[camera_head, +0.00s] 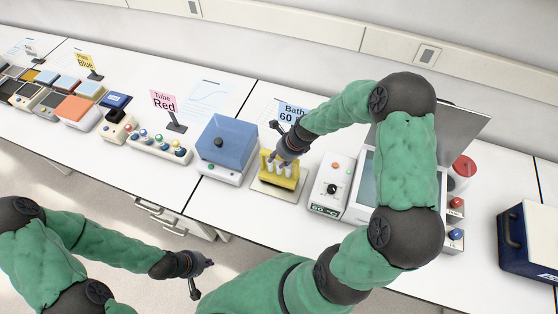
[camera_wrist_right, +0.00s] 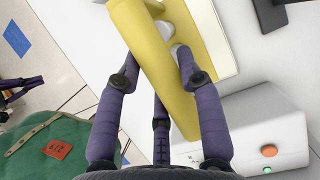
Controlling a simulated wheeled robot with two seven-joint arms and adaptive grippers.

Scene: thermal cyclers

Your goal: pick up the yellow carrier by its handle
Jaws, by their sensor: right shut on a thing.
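The yellow carrier (camera_head: 277,181) holds several pale tubes and is over a beige plate (camera_head: 297,194) on the bench. I cannot tell whether it touches the plate. My right gripper (camera_head: 287,153) reaches down onto it from above. In the right wrist view the yellow carrier (camera_wrist_right: 150,62) lies between the purple fingers of my right gripper (camera_wrist_right: 158,75), which are shut on its upper yellow part. White tube tops show beside that part. My left gripper (camera_head: 203,278) is empty, with its fingers spread, in front of the bench and away from the carrier.
A blue-lidded box (camera_head: 227,142) stands close to the left of the carrier. A white heater unit (camera_head: 329,187) with a dial and display stands close to its right. A "Bath 60" sign (camera_head: 292,111) is behind. My right arm covers part of an open-lidded machine (camera_head: 464,123).

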